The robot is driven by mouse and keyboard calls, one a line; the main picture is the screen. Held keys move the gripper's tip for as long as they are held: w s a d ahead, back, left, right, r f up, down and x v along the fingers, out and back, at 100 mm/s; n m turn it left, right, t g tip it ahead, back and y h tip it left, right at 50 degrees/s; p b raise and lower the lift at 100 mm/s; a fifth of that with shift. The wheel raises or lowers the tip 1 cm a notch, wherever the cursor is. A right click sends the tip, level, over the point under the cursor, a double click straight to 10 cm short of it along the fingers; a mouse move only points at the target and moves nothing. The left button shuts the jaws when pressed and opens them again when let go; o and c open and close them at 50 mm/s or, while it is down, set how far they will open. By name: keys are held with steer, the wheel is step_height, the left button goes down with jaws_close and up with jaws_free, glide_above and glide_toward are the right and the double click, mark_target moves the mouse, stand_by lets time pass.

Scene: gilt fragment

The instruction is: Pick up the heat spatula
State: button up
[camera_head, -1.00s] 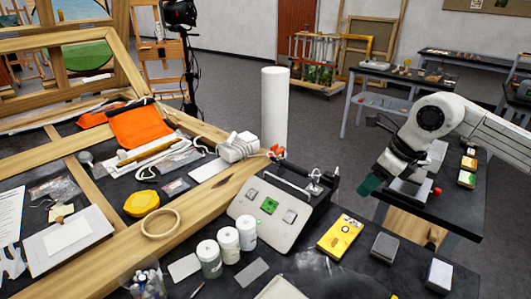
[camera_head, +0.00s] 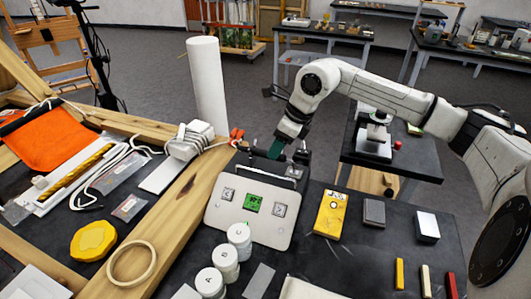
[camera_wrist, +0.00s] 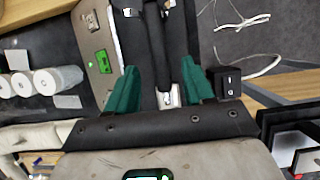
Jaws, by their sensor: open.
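The control box (camera_head: 248,208) has a pale sloped front with a green display and stands on the black bench. A dark, slim handle-like tool (camera_head: 254,151), probably the heat spatula, lies along its back edge near a red-orange piece. My gripper (camera_head: 277,149) has green fingertips and hangs over the back of the box, beside that tool. In the wrist view my gripper (camera_wrist: 160,90) is open, its fingers apart. Dark rods (camera_wrist: 167,35) and a small silvery piece (camera_wrist: 168,97) show between them; I cannot tell which is the spatula, or whether a finger touches it.
White lettered jars (camera_head: 226,263) stand in front of the box. A yellow device (camera_head: 330,213), a grey block (camera_head: 374,212) and a silver-topped block (camera_head: 427,227) lie to the right. A tall white roll (camera_head: 208,85) stands behind left. A wooden frame (camera_head: 175,205) borders the left.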

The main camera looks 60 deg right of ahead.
steer(key=shift+s+p+x, duration=0.15)
steer(key=shift+p+x, duration=0.3)
steer(key=shift+x, duration=1.05)
steer(key=shift+s+p+x, duration=0.15)
steer(key=shift+p+x, duration=0.3)
steer(key=shift+x, duration=1.05)
steer(key=shift+f, duration=0.15)
jaws_close()
